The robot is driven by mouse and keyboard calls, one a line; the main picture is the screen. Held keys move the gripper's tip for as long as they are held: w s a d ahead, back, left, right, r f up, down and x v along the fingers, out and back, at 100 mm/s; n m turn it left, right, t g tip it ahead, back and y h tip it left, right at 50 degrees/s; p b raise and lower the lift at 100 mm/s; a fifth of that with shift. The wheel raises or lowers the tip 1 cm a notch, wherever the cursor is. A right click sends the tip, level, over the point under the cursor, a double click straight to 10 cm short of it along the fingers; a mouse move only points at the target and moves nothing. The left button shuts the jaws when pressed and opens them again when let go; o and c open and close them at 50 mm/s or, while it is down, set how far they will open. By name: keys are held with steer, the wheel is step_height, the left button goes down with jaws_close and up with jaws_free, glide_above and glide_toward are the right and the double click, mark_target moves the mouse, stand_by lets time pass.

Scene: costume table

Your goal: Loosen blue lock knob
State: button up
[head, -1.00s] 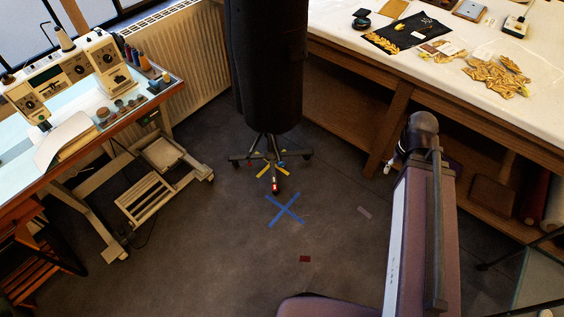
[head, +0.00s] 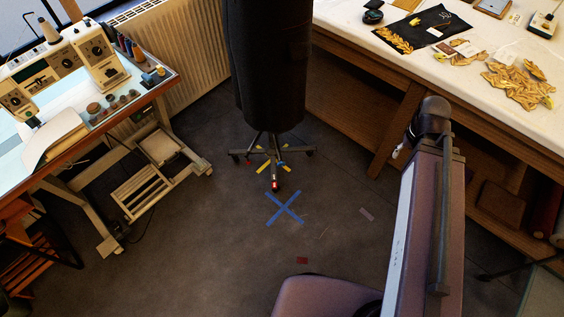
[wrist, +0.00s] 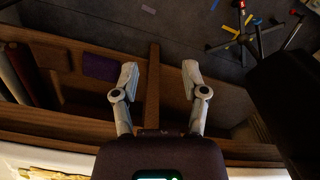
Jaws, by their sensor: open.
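A black dress form (head: 268,70) stands upright on a wheeled stand (head: 261,152) in the head view. Small blue, yellow and red parts sit low on the stand. The blue part (head: 282,164) is at the right of its base; it is too small to tell whether it is the lock knob. In the wrist view, the stand (wrist: 250,38) is at the upper right with a small blue part (wrist: 257,21). My gripper (wrist: 159,78) is open and empty, apart from the stand, with a wooden table leg (wrist: 153,95) between its fingers.
A white-topped table (head: 400,60) with gold trims is at the right. A sewing machine (head: 65,65) on a wheeled bench is at the left, a radiator (head: 185,50) behind.

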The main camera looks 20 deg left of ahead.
steer(key=shift+o, duration=0.2)
stand_by(0.4)
steer(key=o, duration=0.3)
steer(key=shift+o, duration=0.6)
steer(key=shift+w+a+f+b, duration=0.2)
steer(key=shift+w+f+b, duration=0.05)
steer(key=shift+f+b, duration=0.2)
steer(key=n+b, duration=0.9)
steer(key=b, duration=3)
glide_above(281, 162)
step_height(281, 162, down, 39)
steer(key=shift+f, duration=0.15)
steer(key=shift+f, duration=0.1)
step_height(281, 162, down, 14)
steer(key=b, duration=1.4)
steer(key=shift+r, duration=0.2)
